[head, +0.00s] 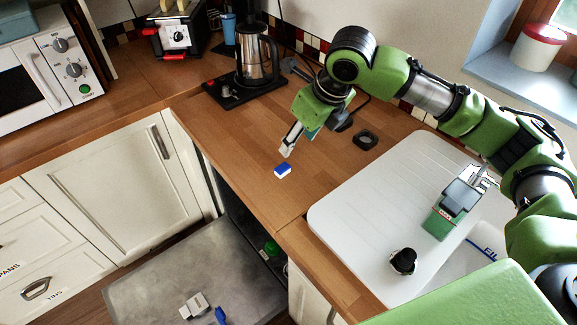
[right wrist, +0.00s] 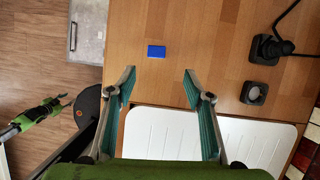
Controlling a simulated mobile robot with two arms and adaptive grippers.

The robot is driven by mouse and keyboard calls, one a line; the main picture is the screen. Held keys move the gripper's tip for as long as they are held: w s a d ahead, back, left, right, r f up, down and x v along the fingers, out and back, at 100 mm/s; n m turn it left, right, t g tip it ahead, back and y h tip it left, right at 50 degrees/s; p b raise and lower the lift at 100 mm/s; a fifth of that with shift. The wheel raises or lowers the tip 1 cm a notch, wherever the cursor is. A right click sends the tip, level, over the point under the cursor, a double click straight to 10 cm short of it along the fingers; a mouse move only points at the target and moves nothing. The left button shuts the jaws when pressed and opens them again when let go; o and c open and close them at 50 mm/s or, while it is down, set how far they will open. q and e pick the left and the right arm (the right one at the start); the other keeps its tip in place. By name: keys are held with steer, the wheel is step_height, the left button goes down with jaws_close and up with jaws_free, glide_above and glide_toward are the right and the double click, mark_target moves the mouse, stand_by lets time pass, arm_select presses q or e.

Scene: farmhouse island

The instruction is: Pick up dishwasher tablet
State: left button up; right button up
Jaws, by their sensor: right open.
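The dishwasher tablet (head: 283,171), a small block with a blue top and a white side, lies on the wooden counter. In the right wrist view the tablet (right wrist: 156,51) shows blue, just ahead of the fingertips and near the middle between them. My right gripper (head: 286,152) is above the counter in the head view, close to the tablet and on its far side. In the right wrist view the right gripper (right wrist: 158,72) has its fingers wide apart, with nothing between them. My left arm seems to show at the left of that view; its fingers are unclear.
A white drainboard (head: 345,205) lies to the right, with a green and grey item (head: 455,207) and a black-topped object (head: 403,261) on it. The counter around the tablet is clear.

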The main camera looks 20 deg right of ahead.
steer(key=p, duration=0.1)
glide_above(283, 167)
steer(key=s+d, duration=0.1)
steer(key=s, duration=0.1)
step_height(283, 167, down, 7)
steer(key=shift+r, duration=0.2)
steer(key=x, duration=0.1)
steer(key=p+x, duration=0.1)
steer(key=x, duration=0.2)
steer(key=shift+s+a+f+p, duration=0.1)
steer(key=shift+s+f+p, duration=0.1)
steer(key=shift+f+p, duration=0.2)
steer(key=shift+w+f, duration=0.25)
steer(key=shift+f, duration=0.25)
steer(key=c, duration=1)
